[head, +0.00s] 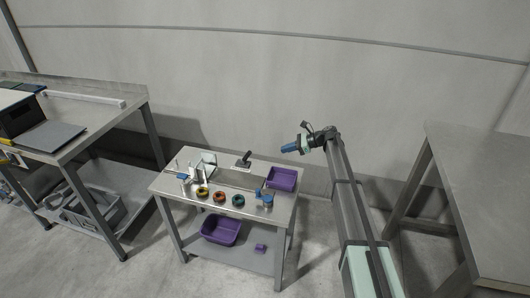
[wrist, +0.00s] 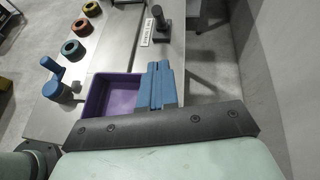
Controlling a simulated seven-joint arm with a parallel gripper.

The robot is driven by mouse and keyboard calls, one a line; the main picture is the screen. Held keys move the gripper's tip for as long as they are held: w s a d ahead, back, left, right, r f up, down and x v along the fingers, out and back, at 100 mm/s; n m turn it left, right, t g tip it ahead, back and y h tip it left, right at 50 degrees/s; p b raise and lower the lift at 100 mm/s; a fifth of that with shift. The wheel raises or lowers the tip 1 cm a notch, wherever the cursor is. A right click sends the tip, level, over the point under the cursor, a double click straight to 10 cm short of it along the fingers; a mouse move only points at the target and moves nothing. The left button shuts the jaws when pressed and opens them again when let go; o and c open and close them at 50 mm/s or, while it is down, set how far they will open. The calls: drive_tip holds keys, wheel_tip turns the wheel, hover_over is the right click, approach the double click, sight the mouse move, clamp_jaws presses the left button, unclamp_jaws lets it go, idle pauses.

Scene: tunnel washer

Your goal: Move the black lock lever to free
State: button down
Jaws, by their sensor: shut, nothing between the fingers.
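The black lock lever (head: 246,158) stands at the back edge of the small metal table, tilted to the right in the head view. In the wrist view the lever (wrist: 159,22) rises from a black base, with a white label plate beside it; I cannot read the label or tell which setting the lever is in. My gripper (head: 284,149) has blue fingers, is shut and empty, and hangs in the air right of the lever, clear of it. In the wrist view my gripper (wrist: 156,66) shows over the edge of a purple bin.
The purple bin (head: 283,179) stands at the table's right end. Yellow, orange and teal rings (head: 220,197) line the front, with a blue-knobbed part (head: 264,198) beside them. A clear and white fixture (head: 207,165) stands at the left. A bare wall is behind.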

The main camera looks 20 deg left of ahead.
approach(247, 156)
drive_tip(key=f, duration=0.1)
drive_tip(key=w+f, duration=0.1)
drive_tip(key=f, duration=0.1)
drive_tip(key=shift+d+f, duration=0.15)
drive_tip(key=shift+f, duration=0.15)
drive_tip(key=shift+s+a+r, duration=0.15)
drive_tip(key=shift+a+r, duration=0.1)
drive_tip(key=shift+a, duration=0.2)
drive_tip(key=shift+s+a+r, duration=0.1)
drive_tip(key=shift+a+r, duration=0.1)
drive_tip(key=shift+a, duration=0.3)
drive_tip(key=shift+s+a+r, duration=0.15)
drive_tip(key=shift+a+r, duration=0.1)
drive_tip(key=shift+a, duration=0.55)
drive_tip(key=shift+a+r+h, duration=0.2)
drive_tip(key=shift+r+h, duration=0.05)
drive_tip(key=shift+h, duration=0.05)
